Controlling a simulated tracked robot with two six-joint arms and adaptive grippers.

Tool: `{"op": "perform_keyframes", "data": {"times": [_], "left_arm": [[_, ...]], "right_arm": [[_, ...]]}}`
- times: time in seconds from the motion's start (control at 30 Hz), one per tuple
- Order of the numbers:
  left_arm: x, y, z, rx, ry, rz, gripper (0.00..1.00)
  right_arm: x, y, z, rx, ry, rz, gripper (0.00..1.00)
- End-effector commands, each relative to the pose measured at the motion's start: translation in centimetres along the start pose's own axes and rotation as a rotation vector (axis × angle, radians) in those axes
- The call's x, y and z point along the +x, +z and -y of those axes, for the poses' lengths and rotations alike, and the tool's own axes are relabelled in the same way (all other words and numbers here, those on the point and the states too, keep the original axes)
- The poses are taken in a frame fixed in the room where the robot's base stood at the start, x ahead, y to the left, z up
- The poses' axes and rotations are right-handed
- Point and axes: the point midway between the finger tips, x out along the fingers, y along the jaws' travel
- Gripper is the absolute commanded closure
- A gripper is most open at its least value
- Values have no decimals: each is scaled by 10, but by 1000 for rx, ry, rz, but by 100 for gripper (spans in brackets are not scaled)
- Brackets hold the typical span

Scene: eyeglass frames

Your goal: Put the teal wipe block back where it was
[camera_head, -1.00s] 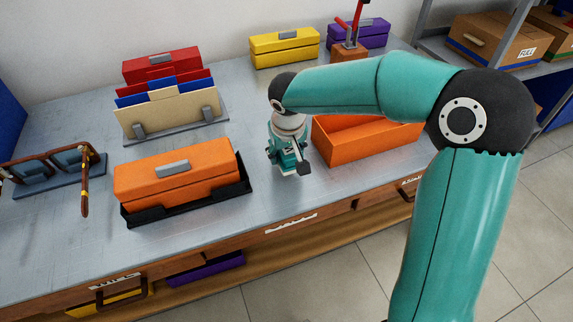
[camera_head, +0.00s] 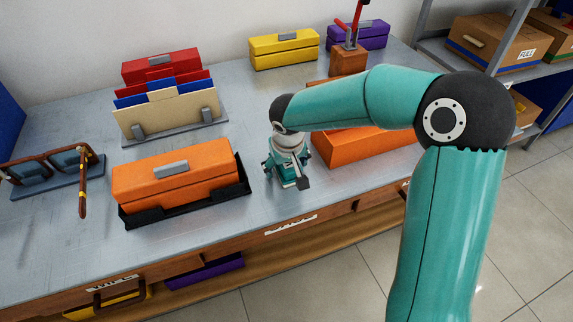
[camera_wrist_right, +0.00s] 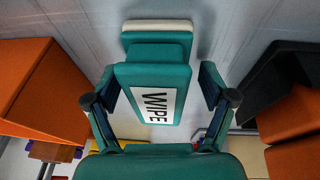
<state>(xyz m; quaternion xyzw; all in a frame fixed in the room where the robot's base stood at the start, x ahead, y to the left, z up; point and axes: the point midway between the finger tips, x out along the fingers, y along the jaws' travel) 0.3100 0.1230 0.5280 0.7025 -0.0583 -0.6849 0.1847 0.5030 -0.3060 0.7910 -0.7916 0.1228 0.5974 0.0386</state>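The teal wipe block (camera_wrist_right: 152,75) shows in the right wrist view, with a white label reading WIPE and a pale pad at its far end. It appears to stand on the grey tabletop (camera_head: 330,190). My right gripper (camera_head: 288,178) is low over the table between two orange boxes. In the right wrist view its two fingers (camera_wrist_right: 160,85) are spread on either side of the block, with a narrow gap at the right side. In the head view the gripper hides most of the block. My left gripper is not in view.
A closed orange case (camera_head: 172,180) in a black tray (camera_head: 183,211) lies to the left. File folders (camera_head: 170,110), glasses on a stand (camera_head: 50,170) and several cases stand farther off.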

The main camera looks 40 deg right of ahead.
Motion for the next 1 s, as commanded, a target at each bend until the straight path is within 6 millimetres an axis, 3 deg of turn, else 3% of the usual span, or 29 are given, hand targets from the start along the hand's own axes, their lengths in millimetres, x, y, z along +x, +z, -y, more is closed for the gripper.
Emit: {"op": "perform_keyframes", "data": {"times": [0.37, 0.8, 1.0], "left_arm": [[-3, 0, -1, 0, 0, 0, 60], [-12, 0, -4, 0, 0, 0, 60], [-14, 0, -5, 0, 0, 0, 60]], "right_arm": [[-12, -2, 0, 0, 0, -4, 17], [-95, -1, 0, 2, -1, -5, 17], [-117, -1, 0, 1, 0, -2, 17]]}}
